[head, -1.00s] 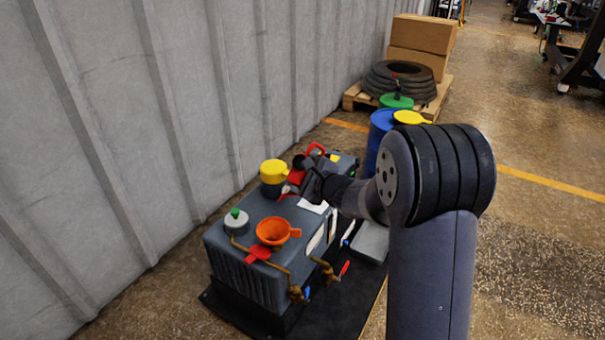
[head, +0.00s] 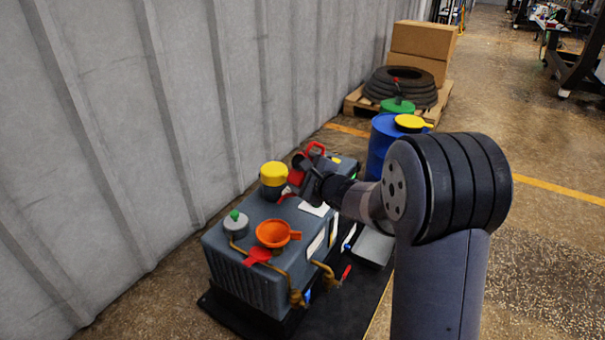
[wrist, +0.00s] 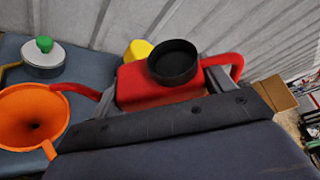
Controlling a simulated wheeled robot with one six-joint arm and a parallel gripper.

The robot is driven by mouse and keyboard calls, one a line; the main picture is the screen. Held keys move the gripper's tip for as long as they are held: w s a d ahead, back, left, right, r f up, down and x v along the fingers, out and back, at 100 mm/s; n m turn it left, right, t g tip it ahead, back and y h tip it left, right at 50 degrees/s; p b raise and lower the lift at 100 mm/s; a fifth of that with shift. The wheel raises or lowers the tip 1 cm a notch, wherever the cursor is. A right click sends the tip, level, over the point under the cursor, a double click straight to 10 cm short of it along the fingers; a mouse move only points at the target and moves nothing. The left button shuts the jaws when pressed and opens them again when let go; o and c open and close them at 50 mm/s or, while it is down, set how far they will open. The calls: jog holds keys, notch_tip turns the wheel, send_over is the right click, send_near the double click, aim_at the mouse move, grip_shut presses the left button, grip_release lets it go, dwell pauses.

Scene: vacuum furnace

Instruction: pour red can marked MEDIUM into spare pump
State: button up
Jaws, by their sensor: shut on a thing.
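A red can (head: 297,176) is held in my gripper (head: 306,186) above the far part of a grey pump (head: 245,275). In the wrist view the can (wrist: 132,88) sits between my two grey fingers (wrist: 165,96), with a large black cap on top and a red handle at right. In the head view the funnel (head: 272,234) stands on the pump's top, nearer than the can. The can looks roughly upright. I cannot read its marking.
A yellow cap (head: 273,168) and a grey cap with a green knob (head: 236,222) stand on the pump, with a red tab (head: 257,256) by the funnel. Brass pipes run at its front. A blue drum (head: 378,150) stands behind; a ribbed wall (head: 150,130) is close at left.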

jog(key=shift+s+a+r+n+b, duration=0.2)
jog(key=shift+r+n+b, duration=0.2)
jog(key=shift+b, duration=0.85)
jog(key=shift+s+a+r+n+t+b, duration=0.25)
jog(key=shift+r+n+t+b, duration=0.2)
jog(key=shift+b, duration=0.3)
jog(key=shift+s+a+r+n, duration=0.15)
jog(key=shift+s+r+n, duration=0.05)
jog(key=shift+n, duration=0.05)
jog(key=shift+s+a+r+n+t, duration=0.4)
jog(key=shift+r+n+t, duration=0.1)
jog(key=shift+n, duration=0.2)
dwell(0.5)
